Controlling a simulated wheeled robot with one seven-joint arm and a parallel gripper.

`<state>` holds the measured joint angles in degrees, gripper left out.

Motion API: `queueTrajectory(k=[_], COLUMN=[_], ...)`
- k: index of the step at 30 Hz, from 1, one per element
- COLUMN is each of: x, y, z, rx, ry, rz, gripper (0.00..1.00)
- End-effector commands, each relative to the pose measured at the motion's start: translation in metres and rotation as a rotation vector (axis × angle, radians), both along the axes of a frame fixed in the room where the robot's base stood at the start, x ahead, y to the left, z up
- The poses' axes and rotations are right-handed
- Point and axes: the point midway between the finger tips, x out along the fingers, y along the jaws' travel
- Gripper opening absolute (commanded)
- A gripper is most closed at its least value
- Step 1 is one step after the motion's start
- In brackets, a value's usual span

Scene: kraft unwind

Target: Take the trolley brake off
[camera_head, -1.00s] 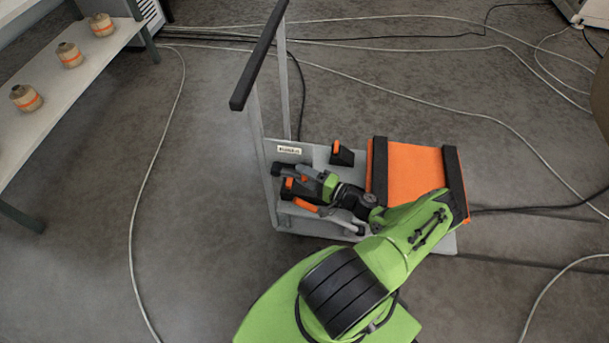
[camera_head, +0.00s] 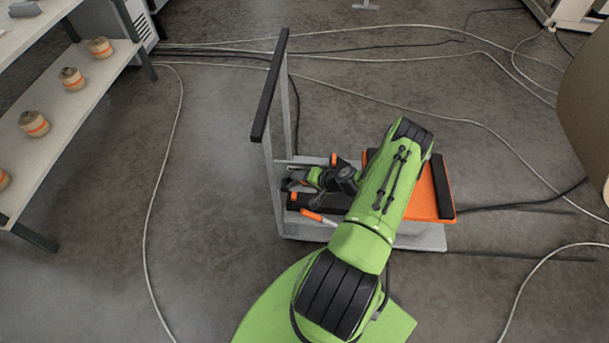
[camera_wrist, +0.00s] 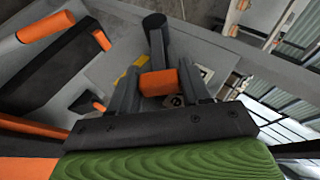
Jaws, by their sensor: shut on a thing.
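The trolley (camera_head: 420,236) is a grey flat deck with an upright frame and a black push bar (camera_head: 270,88). My gripper (camera_head: 294,181) reaches over its left end, near the foot of the frame. In the wrist view my gripper (camera_wrist: 160,84) is shut on an orange-ended dark lever (camera_wrist: 158,83), apparently the trolley brake. The orange end shows between the two grey fingers. A dark round-topped post (camera_wrist: 155,32) stands just beyond. How far the lever is tilted cannot be told. My own arm hides part of the deck.
An orange panel with black edge bars (camera_head: 424,195) lies on the deck's right. A shelf (camera_head: 75,110) with several rolls stands at left. Cables cross the floor; a large brown roll (camera_head: 585,110) is at right.

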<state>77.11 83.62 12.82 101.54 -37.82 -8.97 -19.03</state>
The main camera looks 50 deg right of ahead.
Motion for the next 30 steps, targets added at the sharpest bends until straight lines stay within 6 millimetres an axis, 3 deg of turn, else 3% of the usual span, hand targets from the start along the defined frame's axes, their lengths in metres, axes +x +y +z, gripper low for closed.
queueTrajectory(k=[1, 7, 18, 30], x=[0.003, 0.011, 0.023, 0.026], y=[0.002, 0.007, 0.016, 0.019], z=[0.011, 0.019, 0.024, 0.023], rx=[-0.031, -0.135, -0.257, -0.286], ry=[0.033, 0.163, 0.324, 0.368], rz=[0.006, 0.006, 0.001, -0.003], gripper=[0.0, 0.0, 0.0, 0.0])
